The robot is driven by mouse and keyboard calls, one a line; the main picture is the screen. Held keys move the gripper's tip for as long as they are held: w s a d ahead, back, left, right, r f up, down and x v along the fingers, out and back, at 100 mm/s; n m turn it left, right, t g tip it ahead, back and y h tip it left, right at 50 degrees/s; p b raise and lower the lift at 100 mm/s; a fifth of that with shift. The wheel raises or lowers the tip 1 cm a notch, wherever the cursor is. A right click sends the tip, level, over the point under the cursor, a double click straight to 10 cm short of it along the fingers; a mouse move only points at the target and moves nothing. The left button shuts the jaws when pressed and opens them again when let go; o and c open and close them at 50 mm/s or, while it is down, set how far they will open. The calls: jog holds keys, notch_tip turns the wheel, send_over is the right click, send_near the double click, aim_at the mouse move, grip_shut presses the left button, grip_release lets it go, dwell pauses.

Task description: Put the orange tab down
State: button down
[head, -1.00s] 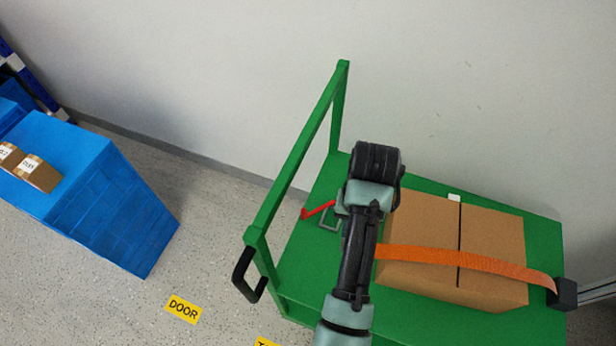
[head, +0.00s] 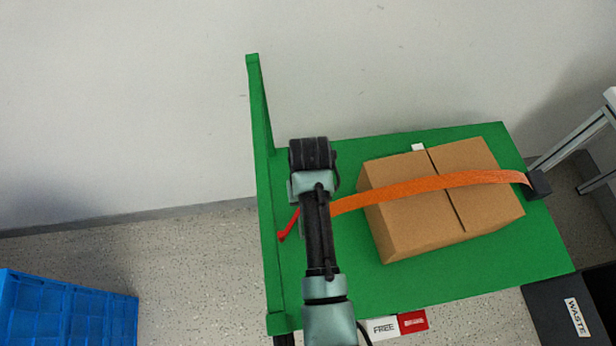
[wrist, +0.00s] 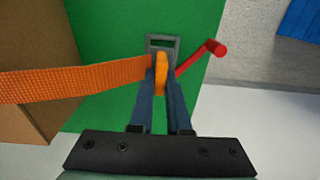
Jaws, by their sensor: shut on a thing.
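The orange tab (wrist: 161,72) is between the two fingertips of my gripper (wrist: 161,85) in the wrist view, which are shut on it. It stands at the end of the orange strap (wrist: 70,82). The strap also shows in the head view (head: 430,184), lying over the cardboard box (head: 400,222). A grey metal buckle frame (wrist: 163,43) is just beyond the tab, and I cannot tell whether they touch. A red lever (wrist: 205,57) is right of the buckle. In the head view my arm hides the gripper and the tab.
The green cart (head: 480,277) carries the box, with an upright rail on its left. A black block (head: 539,184) holds the strap's far end. A blue crate (head: 65,308) stands at lower left and a dark waste bin (head: 565,310) at lower right. Bare deck lies in front of the box.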

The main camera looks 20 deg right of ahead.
jog(key=shift+f+b, duration=0.4)
jog(key=shift+f, duration=1.4)
jog(key=c, duration=1.2)
grip_release()
jog(key=shift+f, duration=0.1)
jog(key=shift+o, duration=0.2)
notch_tip(320, 180, up, 12)
jog(key=p, duration=0.2)
jog(key=shift+p, duration=0.4)
